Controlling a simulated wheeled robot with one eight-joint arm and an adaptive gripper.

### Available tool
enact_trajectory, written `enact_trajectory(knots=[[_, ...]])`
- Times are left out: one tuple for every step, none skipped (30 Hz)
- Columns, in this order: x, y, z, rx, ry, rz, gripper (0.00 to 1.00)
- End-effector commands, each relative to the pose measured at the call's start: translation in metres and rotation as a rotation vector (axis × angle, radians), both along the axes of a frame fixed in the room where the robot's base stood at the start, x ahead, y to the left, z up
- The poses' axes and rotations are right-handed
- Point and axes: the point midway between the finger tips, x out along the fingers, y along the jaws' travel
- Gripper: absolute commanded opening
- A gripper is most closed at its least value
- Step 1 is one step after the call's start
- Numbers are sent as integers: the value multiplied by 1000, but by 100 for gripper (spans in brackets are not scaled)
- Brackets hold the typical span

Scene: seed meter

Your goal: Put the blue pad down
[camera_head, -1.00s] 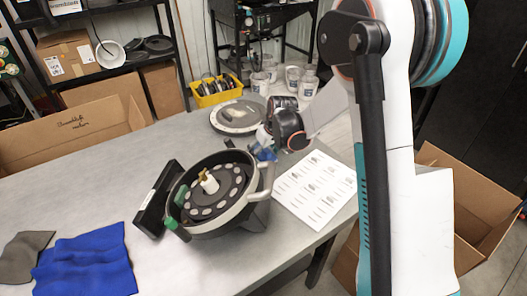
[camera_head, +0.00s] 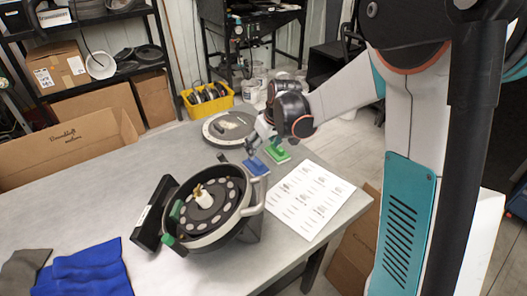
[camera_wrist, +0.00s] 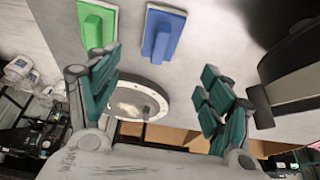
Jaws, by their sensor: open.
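My gripper (camera_head: 254,146) is above and just behind the blue pad.
A round grey disc lid (camera_head: 229,128) lies behind the meter. The printed sheet (camera_head: 306,197) lies near the table's right edge. A black box (camera_head: 153,213) leans at the meter's left. Blue cloth (camera_head: 84,270) is at front left.

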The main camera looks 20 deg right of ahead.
Motion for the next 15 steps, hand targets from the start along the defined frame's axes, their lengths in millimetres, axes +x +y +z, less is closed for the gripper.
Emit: enact_trajectory(knots=[[-3, 0, 5, 0, -1, -2, 73], [-5, 0, 8, -1, -2, -5, 73], [-10, 1, 13, -1, -6, -10, 73], [-14, 1, 18, -1, -9, -15, 73], [-18, 2, 23, -1, -12, -21, 73], [-26, 3, 32, -1, -18, -30, 73], [-33, 4, 38, -1, -22, -38, 73], [-41, 4, 46, -1, -27, -47, 73], [-51, 5, 55, -3, -34, -57, 73], [-59, 6, 62, -3, -41, -68, 73], [-67, 7, 68, -3, -46, -76, 73], [-77, 8, 76, -2, -53, -88, 73], [-86, 8, 82, -1, -58, -97, 73], [-94, 9, 87, -1, -65, -105, 73], [-105, 10, 94, -1, -73, -117, 73]])
